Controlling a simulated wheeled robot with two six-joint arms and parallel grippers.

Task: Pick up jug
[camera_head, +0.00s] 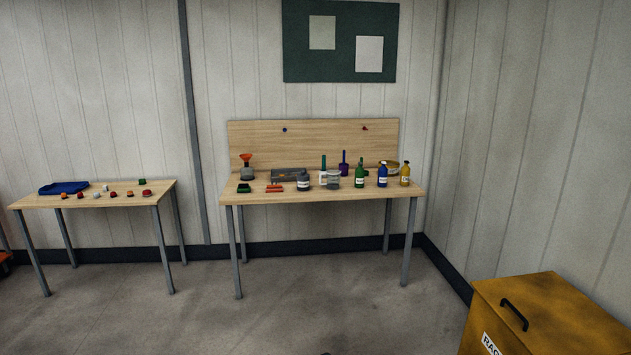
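Several containers stand on the wooden workbench (365,195) against the far wall. None is clearly a jug at this distance. A wide, clear grey vessel (333,181) stands near the middle front, and a dark squat pot with a pale label (303,183) is just left of it. To the right stand a green bottle (360,178), a blue bottle (382,177) and an orange-yellow bottle (405,176). A white bottle with a green top (323,176) and a purple item (344,168) are behind. Neither of my grippers is in view.
A second table (100,200) at left holds a blue tray (64,188) and several small coloured pieces. A yellow box with a black handle (550,310) stands at the lower right. The grey floor (300,305) before the workbench is clear.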

